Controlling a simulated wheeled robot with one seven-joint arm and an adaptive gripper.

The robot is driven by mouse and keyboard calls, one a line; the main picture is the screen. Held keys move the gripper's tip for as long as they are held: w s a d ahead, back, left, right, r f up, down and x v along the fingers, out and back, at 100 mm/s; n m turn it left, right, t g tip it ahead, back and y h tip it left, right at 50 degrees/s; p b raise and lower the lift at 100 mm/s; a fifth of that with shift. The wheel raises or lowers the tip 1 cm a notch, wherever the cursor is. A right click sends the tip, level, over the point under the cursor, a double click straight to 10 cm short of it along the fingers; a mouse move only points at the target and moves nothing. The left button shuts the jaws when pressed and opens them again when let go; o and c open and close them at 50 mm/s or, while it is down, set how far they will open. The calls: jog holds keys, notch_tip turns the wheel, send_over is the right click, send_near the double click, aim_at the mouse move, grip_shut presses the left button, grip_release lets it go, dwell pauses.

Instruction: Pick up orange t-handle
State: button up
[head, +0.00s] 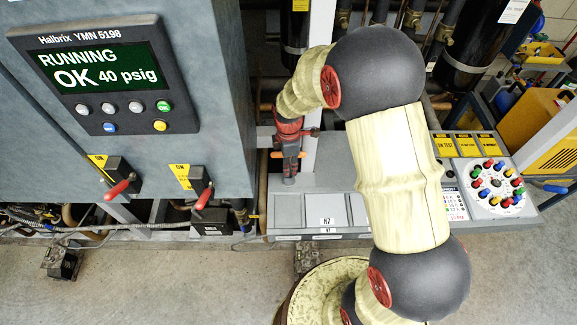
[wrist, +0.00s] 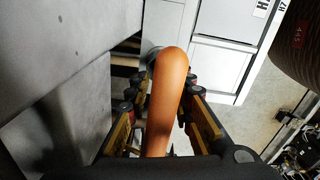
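The orange t-handle (wrist: 167,95) shows in the wrist view as a rounded orange bar running up the middle of the picture, between the two fingers of my gripper (wrist: 163,105). The fingers stand apart, one on each side of the bar, and gaps show between the pads and the bar. In the head view my gripper (head: 289,150) points down beside the blue-grey cabinet. A small bit of the orange handle (head: 276,155) shows across its fingers. The handle's stem and base are hidden.
The blue-grey cabinet (head: 228,110) with its display panel (head: 95,75) stands close on the left, with two red-handled levers (head: 118,188) low on its front. A grey drawer unit (head: 327,210) lies below my gripper. A board with coloured knobs (head: 495,185) is at right.

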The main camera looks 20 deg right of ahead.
grip_shut()
jog(key=shift+r, duration=0.1)
dwell(0.7)
